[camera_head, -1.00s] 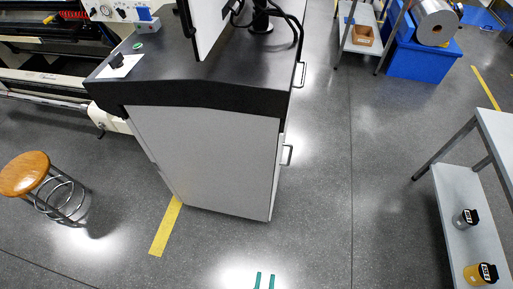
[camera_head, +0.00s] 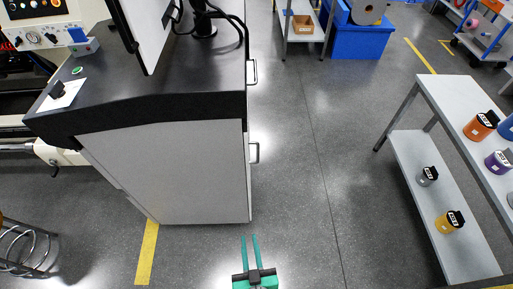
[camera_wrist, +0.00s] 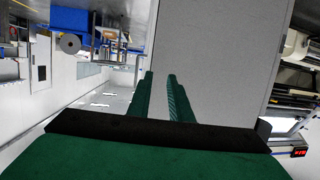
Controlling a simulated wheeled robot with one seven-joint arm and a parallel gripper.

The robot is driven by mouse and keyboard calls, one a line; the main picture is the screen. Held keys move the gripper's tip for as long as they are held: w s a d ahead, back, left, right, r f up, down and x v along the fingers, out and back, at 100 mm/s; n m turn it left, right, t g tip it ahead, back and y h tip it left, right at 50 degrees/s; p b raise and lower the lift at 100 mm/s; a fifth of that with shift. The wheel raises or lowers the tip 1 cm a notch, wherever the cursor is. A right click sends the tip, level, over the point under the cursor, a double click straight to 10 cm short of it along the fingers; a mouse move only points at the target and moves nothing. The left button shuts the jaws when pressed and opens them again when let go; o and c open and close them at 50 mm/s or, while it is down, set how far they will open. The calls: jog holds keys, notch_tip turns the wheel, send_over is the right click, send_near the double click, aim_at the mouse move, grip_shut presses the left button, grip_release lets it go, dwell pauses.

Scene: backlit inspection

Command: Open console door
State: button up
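The console (camera_head: 190,180) stands left of centre in the head view, a pale grey cabinet with a black top (camera_head: 175,80). Its right side carries a handle (camera_head: 255,152) low down and another handle (camera_head: 252,72) further back. The door side is seen almost edge-on and looks shut. My gripper (camera_head: 251,240) is at the bottom centre, in front of the console's near right corner, with its two green fingers apart and nothing between them. In the wrist view the fingers (camera_wrist: 162,85) point toward the grey console panel (camera_wrist: 210,60), with the handles (camera_wrist: 133,62) probably to their left.
A grey shelf table (camera_head: 445,190) with several lidded jars stands at the right. A stool (camera_head: 25,250) is at the lower left. A blue box (camera_head: 360,40) and a small rack (camera_head: 300,30) stand at the back. The floor aisle (camera_head: 305,150) right of the console is clear.

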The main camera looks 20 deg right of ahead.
jog(key=w+d+t, duration=0.1)
jog(key=w+d, duration=0.5)
jog(key=w, duration=0.7)
jog(key=n+t, duration=0.1)
jog(key=t, duration=0.1)
send_near(258, 149)
jog(key=shift+y, duration=0.4)
jog(key=w, duration=0.7)
jog(key=w+d, duration=0.1)
jog(key=w, duration=0.2)
jog(key=shift+w+f, duration=0.25)
jog(key=shift+f, duration=0.05)
jog(key=shift+d, duration=0.15)
jog(key=shift+d, duration=0.15)
grip_shut()
